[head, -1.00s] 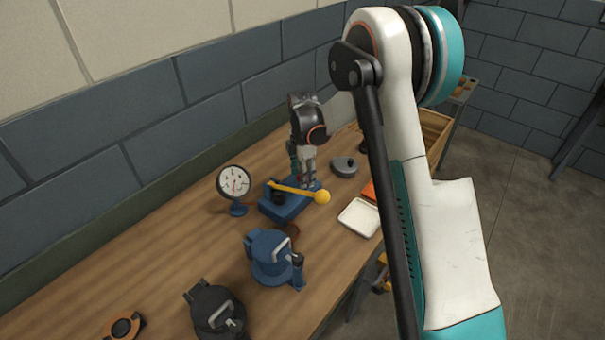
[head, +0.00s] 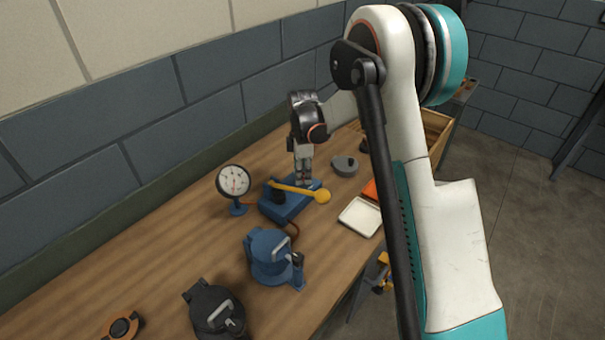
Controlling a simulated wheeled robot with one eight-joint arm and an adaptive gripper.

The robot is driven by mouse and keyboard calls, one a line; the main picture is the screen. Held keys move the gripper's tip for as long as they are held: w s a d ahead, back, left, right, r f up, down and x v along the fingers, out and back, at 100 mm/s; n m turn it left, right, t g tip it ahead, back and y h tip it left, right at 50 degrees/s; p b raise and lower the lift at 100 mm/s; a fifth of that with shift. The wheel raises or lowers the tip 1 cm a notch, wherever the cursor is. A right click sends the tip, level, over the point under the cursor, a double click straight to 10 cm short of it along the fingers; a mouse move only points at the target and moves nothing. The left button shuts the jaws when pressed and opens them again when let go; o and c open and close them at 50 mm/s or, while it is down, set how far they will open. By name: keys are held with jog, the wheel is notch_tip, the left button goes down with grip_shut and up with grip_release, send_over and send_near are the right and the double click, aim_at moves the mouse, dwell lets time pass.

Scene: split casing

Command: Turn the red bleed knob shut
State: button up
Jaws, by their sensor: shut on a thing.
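The blue pump base (head: 285,205) with its yellow-ended lever (head: 298,190) sits on the wooden bench. My gripper (head: 303,182) points down at the far end of the base, behind the lever. Its fingers are closed in on something small there, at the place of the red bleed knob. The knob itself is hidden by the fingers, so its angle cannot be read. A round white-faced gauge (head: 233,180) stands left of the pump.
A blue split casing (head: 270,258) and a dark casing (head: 214,308) stand nearer on the bench. A white tray (head: 360,217) and a grey lidded disc (head: 344,166) lie right of the pump. An orange-and-black ring (head: 122,328) lies front left. Bare bench lies left of the casings.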

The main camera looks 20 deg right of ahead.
jog(key=m, duration=0.4)
jog(key=shift+m+b, duration=0.35)
jog(key=shift+m, duration=0.05)
jog(key=m, duration=0.3)
jog(key=shift+m, duration=0.3)
jog(key=m, duration=0.4)
jog(key=shift+b, duration=0.4)
jog(key=m, duration=0.8)
jog(key=shift+a+m, duration=0.1)
jog(key=shift+m, duration=0.2)
jog(key=m, duration=0.3)
jog(key=shift+m+b, duration=0.3)
jog(key=shift+m, duration=0.1)
jog(key=m, duration=0.4)
jog(key=shift+m, duration=1.8)
